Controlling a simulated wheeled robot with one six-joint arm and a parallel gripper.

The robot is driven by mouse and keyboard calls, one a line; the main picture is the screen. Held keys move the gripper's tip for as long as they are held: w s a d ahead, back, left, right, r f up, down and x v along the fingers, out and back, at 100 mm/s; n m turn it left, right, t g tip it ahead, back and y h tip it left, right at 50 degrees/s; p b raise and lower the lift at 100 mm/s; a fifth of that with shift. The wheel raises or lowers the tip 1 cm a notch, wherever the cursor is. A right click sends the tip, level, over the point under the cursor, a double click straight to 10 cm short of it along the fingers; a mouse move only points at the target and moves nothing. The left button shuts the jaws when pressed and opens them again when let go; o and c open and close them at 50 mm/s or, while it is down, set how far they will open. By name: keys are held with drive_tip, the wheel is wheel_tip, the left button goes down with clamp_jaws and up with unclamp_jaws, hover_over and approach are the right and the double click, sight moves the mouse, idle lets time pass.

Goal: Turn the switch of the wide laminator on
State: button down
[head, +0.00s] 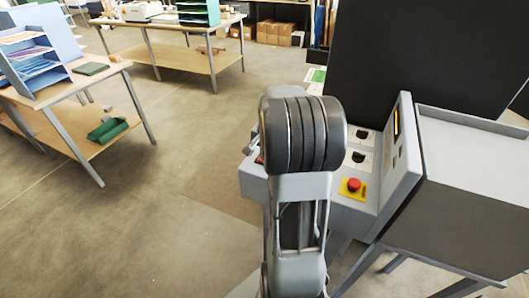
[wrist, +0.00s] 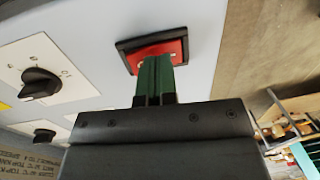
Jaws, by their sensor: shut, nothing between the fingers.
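The wide laminator (head: 400,190) stands at the right in the head view, with its sloped control panel facing my arm. In the wrist view a red rocker switch (wrist: 178,48) in a black frame sits on the pale panel. My gripper (wrist: 157,62) is shut and empty, with its green fingertips right at the switch, covering its lower middle part. I cannot tell whether the tips touch it. In the head view my arm hides the gripper and most of the switch; only a sliver of red shows left of the arm.
A black rotary knob (wrist: 40,84) on a white plate is left of the switch. A red emergency stop button (head: 353,185) on a yellow base sits on the panel's right. A table (head: 108,70) with paper trays stands at the left; the floor between is open.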

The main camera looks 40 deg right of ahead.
drive_tip(key=shift+r, duration=0.15)
drive_tip(key=shift+r+p, duration=0.35)
drive_tip(key=shift+p, duration=0.05)
wheel_tip(320, 180, up, 13)
drive_tip(key=w+a+p, duration=0.1)
drive_tip(key=w, duration=0.1)
idle(0.5)
drive_tip(key=s+a+f+n+t, duration=0.1)
drive_tip(key=s+a+f+n, duration=0.1)
drive_tip(key=s+a+n, duration=0.4)
drive_tip(key=s+a+f+n+t, duration=0.2)
drive_tip(key=s+a+n, duration=0.4)
drive_tip(key=a, duration=0.9)
drive_tip(key=shift+a+f+n+t+h, duration=0.2)
drive_tip(key=shift+a+n+t+h, duration=0.1)
drive_tip(key=shift+a+n, duration=0.1)
